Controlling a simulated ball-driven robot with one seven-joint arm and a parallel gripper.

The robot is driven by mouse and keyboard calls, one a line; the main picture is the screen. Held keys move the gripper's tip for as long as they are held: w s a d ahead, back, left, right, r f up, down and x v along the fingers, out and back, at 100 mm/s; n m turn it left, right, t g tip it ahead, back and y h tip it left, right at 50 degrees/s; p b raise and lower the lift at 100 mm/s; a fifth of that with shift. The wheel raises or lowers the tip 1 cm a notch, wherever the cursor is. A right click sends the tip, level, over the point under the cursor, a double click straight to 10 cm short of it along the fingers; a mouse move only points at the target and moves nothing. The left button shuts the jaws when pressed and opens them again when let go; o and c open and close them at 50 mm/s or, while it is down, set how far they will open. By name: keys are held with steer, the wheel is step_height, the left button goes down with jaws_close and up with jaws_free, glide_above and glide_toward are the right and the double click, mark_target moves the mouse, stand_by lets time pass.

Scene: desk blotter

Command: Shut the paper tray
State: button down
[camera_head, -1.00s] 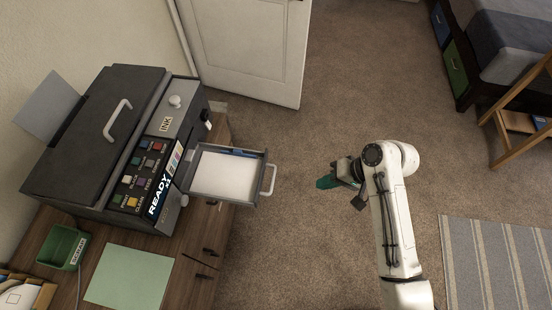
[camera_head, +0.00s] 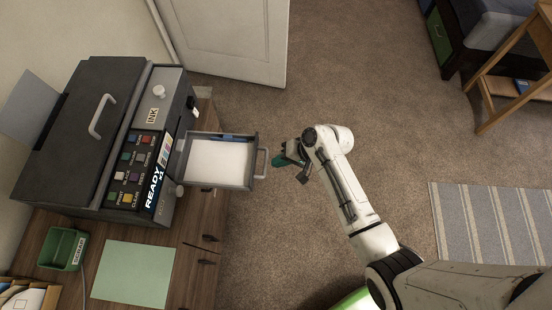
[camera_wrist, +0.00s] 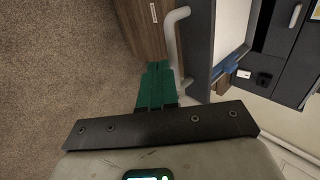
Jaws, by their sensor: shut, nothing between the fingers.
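The paper tray (camera_head: 249,175) is pulled out from the right side of the dark printer (camera_head: 95,125), with white paper (camera_head: 220,161) lying in it. Its light handle (camera_head: 262,163) is on the tray's right end. My gripper (camera_head: 276,161) is just to the right of the handle, with its green fingers shut and empty. In the wrist view the green fingertips (camera_wrist: 158,82) are close to the tray handle (camera_wrist: 172,45); I cannot tell if they touch it. The tray's front wall (camera_wrist: 200,45) shows beyond the handle.
The printer stands on a wooden cabinet (camera_head: 205,225) with a green paper sheet (camera_head: 132,273) and a green bin (camera_head: 62,248). A white door (camera_head: 230,40) is behind. Carpet (camera_head: 370,110) is open to the right; a wooden chair (camera_head: 510,75) stands farther right.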

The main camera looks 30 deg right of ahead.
steer(key=shift+w+a+f, duration=0.1)
steer(key=shift+w+a, duration=0.25)
steer(key=shift+a, duration=0.1)
steer(key=b, duration=0.5)
glide_toward(196, 159)
steer(key=x, duration=0.6)
steer(key=shift+s+d+f, duration=0.25)
steer(key=shift+d+f, duration=0.1)
steer(key=shift+w+a+r+b, duration=0.15)
steer(key=shift+w+a+b, duration=0.2)
steer(key=shift+w+a, duration=0.15)
steer(key=shift+a, duration=0.1)
steer(key=shift+s, duration=0.1)
